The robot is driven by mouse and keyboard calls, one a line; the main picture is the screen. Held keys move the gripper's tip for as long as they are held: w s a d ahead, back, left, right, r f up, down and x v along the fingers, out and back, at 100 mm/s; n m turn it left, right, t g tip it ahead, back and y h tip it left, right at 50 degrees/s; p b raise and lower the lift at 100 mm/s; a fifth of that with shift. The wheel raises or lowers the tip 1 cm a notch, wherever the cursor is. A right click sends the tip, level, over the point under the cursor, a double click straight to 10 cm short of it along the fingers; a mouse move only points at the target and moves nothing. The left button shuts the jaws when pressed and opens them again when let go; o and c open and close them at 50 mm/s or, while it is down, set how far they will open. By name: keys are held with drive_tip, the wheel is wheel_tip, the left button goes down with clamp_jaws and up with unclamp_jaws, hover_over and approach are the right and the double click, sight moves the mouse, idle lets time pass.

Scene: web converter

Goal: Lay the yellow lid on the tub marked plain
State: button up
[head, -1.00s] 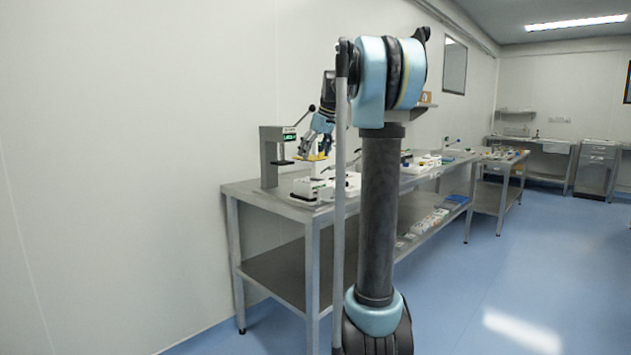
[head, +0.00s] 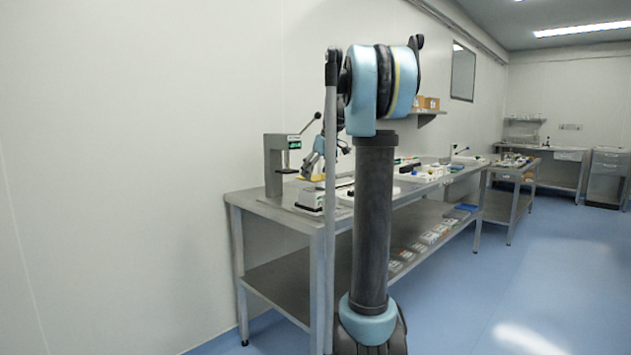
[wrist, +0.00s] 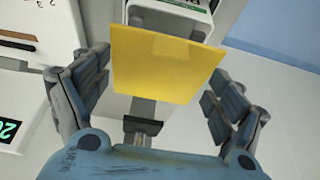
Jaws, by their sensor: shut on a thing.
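The yellow lid (wrist: 165,65) is a flat square plate in the wrist view. In the head view, my gripper (head: 313,163) is partly behind my arm. A small yellow part of the lid (head: 306,179) shows there, low over the bench beside the press. I cannot make out a tub marked plain; no such label is readable in either view.
A grey lever press (head: 276,165) stands at the bench's left end. A small white device (head: 309,199) sits near the front edge of the steel bench (head: 262,207). In the wrist view, a white box with a green label (wrist: 172,18) lies beyond the lid.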

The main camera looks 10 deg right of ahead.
drive_tip(key=shift+f, duration=0.9)
drive_tip(key=shift+f, duration=0.6)
drive_tip(key=o, duration=0.7)
drive_tip(key=shift+o, duration=0.2)
drive_tip(key=shift+r, duration=0.1)
drive_tip(key=shift+r, duration=0.2)
drive_tip(key=v, duration=1.2)
drive_tip(key=shift+r, duration=0.35)
drive_tip(key=shift+s, duration=0.1)
